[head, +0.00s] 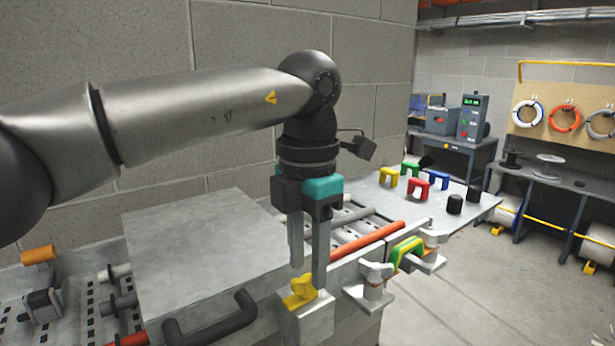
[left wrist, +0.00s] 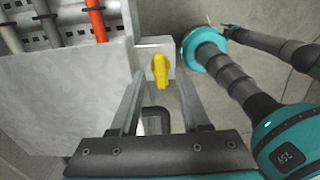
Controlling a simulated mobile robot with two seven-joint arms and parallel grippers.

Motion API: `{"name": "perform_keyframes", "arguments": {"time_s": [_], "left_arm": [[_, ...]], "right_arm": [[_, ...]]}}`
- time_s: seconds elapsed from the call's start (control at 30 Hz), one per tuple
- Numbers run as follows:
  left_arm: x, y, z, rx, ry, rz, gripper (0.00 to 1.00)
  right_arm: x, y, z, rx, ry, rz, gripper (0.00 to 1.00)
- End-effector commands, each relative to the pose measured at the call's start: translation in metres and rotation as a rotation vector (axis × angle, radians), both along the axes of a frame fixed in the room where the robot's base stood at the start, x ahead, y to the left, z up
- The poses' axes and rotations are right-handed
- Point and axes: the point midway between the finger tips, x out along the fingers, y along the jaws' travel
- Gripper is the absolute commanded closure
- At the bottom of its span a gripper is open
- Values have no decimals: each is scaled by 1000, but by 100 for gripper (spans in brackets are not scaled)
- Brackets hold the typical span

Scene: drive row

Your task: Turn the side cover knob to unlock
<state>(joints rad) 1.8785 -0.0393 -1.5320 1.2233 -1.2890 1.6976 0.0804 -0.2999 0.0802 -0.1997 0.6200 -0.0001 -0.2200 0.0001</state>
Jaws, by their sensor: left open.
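The yellow side cover knob (head: 301,292) sits on a small light-grey block (head: 308,318) at the front of the machine. The knob also shows in the left wrist view (left wrist: 160,72), its long side running nearly up and down the picture. My left gripper (head: 308,275) points down over the knob with its fingers apart. In the left wrist view its fingertips (left wrist: 160,84) lie on either side of the knob, with gaps visible on both sides. The grey cover (head: 190,250) with a black handle (head: 228,322) lies left of the knob.
A shelf (head: 470,205) holds coloured brackets and black caps. Floor at the right is clear.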

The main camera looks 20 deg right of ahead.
Motion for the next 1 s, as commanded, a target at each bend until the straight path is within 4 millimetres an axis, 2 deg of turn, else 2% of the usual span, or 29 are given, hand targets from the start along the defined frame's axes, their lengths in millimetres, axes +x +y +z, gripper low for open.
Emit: {"name": "perform_keyframes", "arguments": {"time_s": [0.3, 0.5, 0.7, 1.0], "left_arm": [[0, -1, 76, -2, -3, 1, 54], [0, 0, 118, -1, -3, 1, 54], [0, 0, 138, -1, -1, 0, 54], [0, 0, 140, 0, 0, -1, 54]], "right_arm": [[0, 0, 13, 0, 0, 0, 50], [0, 0, 23, 0, 0, 0, 50], [0, 0, 29, 0, 0, 0, 50], [0, 0, 30, 1, 0, 0, 50]]}}
